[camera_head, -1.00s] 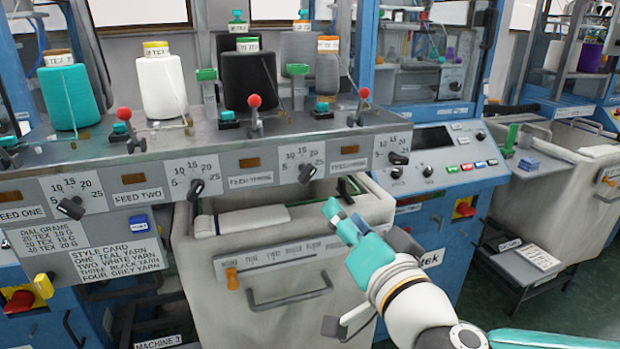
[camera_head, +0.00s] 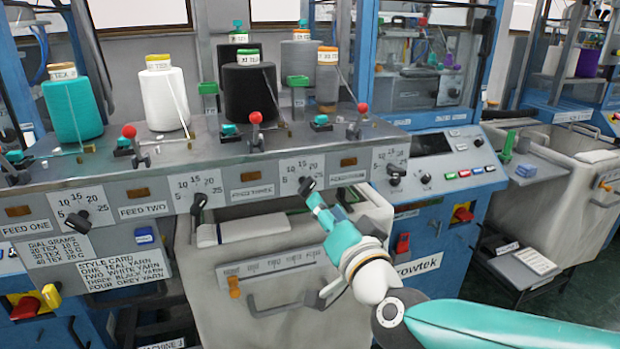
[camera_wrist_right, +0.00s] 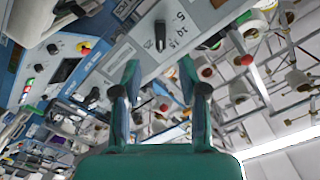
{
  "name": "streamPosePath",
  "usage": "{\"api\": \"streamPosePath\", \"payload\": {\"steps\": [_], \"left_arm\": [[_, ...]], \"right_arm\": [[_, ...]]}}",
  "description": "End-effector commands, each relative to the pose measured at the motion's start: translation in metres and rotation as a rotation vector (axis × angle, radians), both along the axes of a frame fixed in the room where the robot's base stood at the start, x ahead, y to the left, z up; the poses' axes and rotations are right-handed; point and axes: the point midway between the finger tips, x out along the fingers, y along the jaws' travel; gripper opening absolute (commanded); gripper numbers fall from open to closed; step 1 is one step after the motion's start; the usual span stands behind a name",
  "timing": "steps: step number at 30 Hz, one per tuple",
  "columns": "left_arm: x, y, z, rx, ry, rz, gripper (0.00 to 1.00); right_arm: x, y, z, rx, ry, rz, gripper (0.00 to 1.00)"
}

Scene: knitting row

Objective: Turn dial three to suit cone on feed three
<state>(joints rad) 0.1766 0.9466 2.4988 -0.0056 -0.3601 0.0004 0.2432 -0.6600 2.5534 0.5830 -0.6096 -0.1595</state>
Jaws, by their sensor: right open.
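Dial three (camera_head: 306,186) is a black knob on the grey front panel, under a white 10-15-20 scale beside the FEED THREE label (camera_head: 252,190). Its exact setting is too small to tell. My right gripper (camera_head: 317,203) is just below it, open and empty. In the right wrist view, a black knob (camera_wrist_right: 160,36) on a white scale lies beyond and between the parted fingertips (camera_wrist_right: 159,72), apart from them. The black cone (camera_head: 250,92) with a green-edged tex label stands above dial three; its number is hard to read. My left gripper is out of view.
Dials one (camera_head: 77,221), two (camera_head: 198,203) and four (camera_head: 396,174) sit along the same panel. A dial grams card (camera_head: 58,250) pairs tex with grams, and a style card (camera_head: 124,264) lists three as black yarn. A pale bin (camera_head: 255,290) is below the panel.

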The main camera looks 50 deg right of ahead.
Motion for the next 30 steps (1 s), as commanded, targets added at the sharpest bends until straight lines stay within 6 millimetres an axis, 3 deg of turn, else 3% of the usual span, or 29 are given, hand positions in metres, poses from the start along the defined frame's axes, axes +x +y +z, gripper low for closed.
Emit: {"api": "streamPosePath", "payload": {"steps": [3, 7, 15, 29, 30], "left_arm": [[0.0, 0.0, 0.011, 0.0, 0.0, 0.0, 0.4], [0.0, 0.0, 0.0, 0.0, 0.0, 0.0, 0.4], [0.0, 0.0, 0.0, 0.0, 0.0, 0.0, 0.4], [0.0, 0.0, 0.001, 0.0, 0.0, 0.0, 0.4], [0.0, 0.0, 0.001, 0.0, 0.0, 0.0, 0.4]], "right_arm": [[0.012, -0.009, 0.0, 0.003, 0.008, 0.001, 0.42], [0.036, -0.024, -0.005, 0.005, 0.004, 0.004, 0.42], [0.071, -0.048, -0.001, 0.004, 0.0, 0.005, 0.42], [0.081, -0.054, -0.001, 0.003, -0.002, 0.005, 0.42], [0.081, -0.054, -0.001, 0.003, -0.002, 0.005, 0.37]]}}
